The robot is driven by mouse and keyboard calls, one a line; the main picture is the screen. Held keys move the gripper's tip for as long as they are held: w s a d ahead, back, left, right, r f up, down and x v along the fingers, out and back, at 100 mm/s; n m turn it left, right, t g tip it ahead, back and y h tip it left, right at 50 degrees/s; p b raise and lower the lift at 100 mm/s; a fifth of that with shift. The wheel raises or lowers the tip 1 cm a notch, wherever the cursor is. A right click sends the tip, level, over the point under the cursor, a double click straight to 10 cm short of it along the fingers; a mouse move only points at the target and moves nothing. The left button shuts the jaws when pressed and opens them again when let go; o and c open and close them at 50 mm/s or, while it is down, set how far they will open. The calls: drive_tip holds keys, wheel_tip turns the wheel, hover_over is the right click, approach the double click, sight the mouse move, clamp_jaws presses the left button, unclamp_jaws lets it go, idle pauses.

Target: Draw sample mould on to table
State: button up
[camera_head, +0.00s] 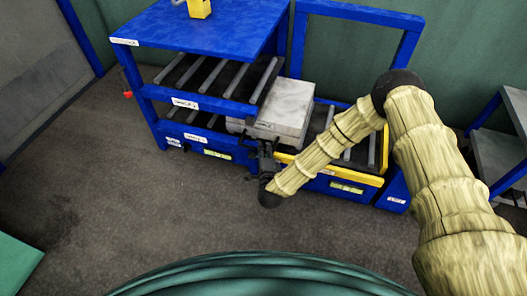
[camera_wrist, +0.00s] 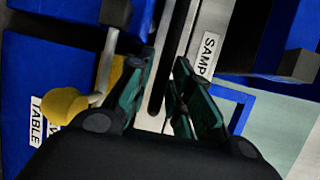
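The sample mould, a pale grey block (camera_head: 285,108), sits on the rollers at the right part of the blue press stand. In the head view my gripper (camera_head: 266,143) is at the block's front left corner, pointing toward the stand. In the wrist view my gripper (camera_wrist: 166,57) shows two dark green fingers with tips a little apart. Dark and grey metal shows in the gap, and whether the fingers press on it is unclear. A label (camera_wrist: 209,53) starting "SAMP" is on a grey surface just right of the fingertips. The block's contact with my gripper is hidden.
The roller table (camera_head: 380,178) has a yellow front edge below the block. The blue stand (camera_head: 200,28) with a second roller shelf (camera_head: 215,80) is at left. A yellow knob (camera_wrist: 64,103) is close left of my fingers. A grey shelf is far right. The floor in front is clear.

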sight(255, 148)
drive_tip(key=v, duration=1.2)
drive_tip(key=shift+f, duration=0.1)
drive_tip(key=shift+w+a+f+b, duration=0.35)
drive_tip(key=shift+w+a+b, duration=0.65)
drive_tip(key=shift+w, duration=1.2)
drive_tip(key=shift+w+a+f+b, duration=0.3)
drive_tip(key=shift+w+a+b, duration=0.65)
drive_tip(key=shift+w, duration=1.2)
drive_tip(key=shift+w+a+f+b, duration=0.35)
drive_tip(key=shift+w+a+b, duration=0.35)
drive_tip(key=shift+w+b, duration=1.05)
drive_tip(key=shift+w+p, duration=0.45)
clamp_jaws()
